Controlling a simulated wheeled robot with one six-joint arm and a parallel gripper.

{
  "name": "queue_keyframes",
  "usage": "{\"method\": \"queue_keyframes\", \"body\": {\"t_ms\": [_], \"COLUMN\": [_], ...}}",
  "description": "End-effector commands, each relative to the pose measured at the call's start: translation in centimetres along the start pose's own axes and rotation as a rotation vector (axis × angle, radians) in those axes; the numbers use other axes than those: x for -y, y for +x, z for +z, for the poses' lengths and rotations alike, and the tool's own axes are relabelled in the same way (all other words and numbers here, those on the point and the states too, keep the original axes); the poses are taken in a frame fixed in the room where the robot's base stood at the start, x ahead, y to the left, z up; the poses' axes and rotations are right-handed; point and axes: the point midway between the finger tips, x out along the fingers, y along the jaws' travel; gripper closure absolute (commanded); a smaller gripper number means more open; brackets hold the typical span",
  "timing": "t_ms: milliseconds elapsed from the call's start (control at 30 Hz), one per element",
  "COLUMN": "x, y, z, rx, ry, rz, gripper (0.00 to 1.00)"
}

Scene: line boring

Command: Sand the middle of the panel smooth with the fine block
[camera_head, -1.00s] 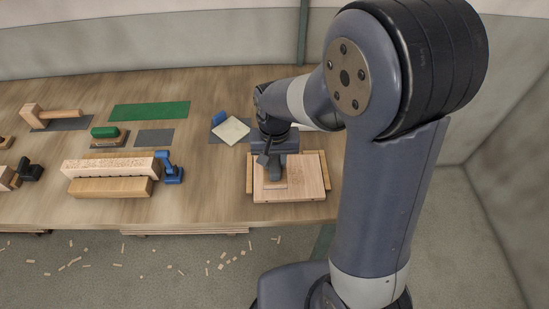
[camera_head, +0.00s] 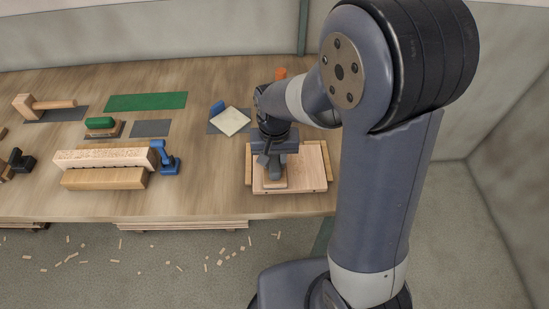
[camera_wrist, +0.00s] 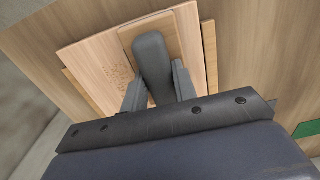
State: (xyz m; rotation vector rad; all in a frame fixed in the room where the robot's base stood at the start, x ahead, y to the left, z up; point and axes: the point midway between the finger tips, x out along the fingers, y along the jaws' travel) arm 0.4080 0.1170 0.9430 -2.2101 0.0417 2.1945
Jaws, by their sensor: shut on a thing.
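My gripper (camera_head: 272,165) is shut on the dark grey handle of a sanding block (camera_wrist: 150,55) with a flat wooden base. The block's base sits on, or just over, the pale wooden panel (camera_head: 312,170), at its left part near the front edge. I cannot tell whether it touches. In the wrist view the panel (camera_wrist: 92,52) shows a speckled, rough-looking patch (camera_wrist: 122,78) beside the block, partly hidden by my finger. Another block with a green handle (camera_head: 100,123) stands at the left of the bench.
The panel lies on a wooden board (camera_head: 248,165) on the bench (camera_head: 210,190). A cream square pad (camera_head: 232,121) and a blue item (camera_head: 217,107) are behind it. A blue clamp (camera_head: 166,158) and long wooden pieces (camera_head: 103,179) are left. An orange thing (camera_head: 281,73) shows behind my arm.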

Motion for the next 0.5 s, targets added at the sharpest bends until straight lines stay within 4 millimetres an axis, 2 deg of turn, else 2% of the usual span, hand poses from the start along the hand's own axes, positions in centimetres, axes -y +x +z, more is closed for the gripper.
{"method": "queue_keyframes", "body": {"t_ms": [367,500], "x": [0.0,-0.3], "y": [1.2,1.1], "z": [0.0,0.0], "rx": [0.0,0.0], "ry": [0.0,0.002], "rz": [0.0,0.0], "gripper": [1.0,1.0]}}
